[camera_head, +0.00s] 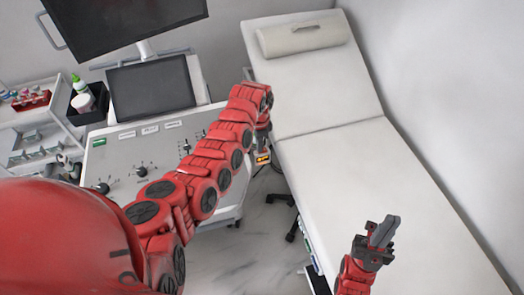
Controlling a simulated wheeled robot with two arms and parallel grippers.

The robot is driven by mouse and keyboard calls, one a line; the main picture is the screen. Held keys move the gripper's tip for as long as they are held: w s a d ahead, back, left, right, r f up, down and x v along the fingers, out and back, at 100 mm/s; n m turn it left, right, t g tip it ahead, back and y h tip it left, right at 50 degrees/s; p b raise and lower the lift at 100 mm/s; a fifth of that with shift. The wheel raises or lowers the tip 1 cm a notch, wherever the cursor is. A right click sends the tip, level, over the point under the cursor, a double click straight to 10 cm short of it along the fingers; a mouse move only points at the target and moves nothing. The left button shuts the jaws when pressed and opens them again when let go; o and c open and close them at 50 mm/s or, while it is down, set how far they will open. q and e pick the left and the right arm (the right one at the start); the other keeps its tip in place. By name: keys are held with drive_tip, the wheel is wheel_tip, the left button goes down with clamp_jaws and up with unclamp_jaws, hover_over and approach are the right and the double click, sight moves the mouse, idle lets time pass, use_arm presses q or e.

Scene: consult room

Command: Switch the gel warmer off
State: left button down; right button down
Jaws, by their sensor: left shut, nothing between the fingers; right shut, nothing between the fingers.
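A small dark unit with a lit orange display (262,159), which looks like the gel warmer, sits at the right side of the ultrasound console. Its switch cannot be made out. My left arm reaches across the console, and my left gripper (263,138) is shut and empty just above the lit unit, partly covering it. I cannot tell whether they touch. My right gripper (385,231) is shut and empty over the lower part of the exam bed, well away from the unit.
The ultrasound console (125,152) has knobs, sliders, a screen (152,88) and a larger monitor (120,18). The exam bed (340,150) with a pillow (304,38) fills the right. A cart (30,125) and a black bin (88,103) with bottles stand at left.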

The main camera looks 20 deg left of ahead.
use_arm(q)
drive_tip(key=shift+f, duration=0.25)
drive_tip(key=shift+s+r, duration=0.1)
drive_tip(key=shift+r+p, duration=0.4)
drive_tip(key=shift+r, duration=0.05)
drive_tip(key=shift+r+p, duration=1.85)
drive_tip(key=shift+r, duration=1.1)
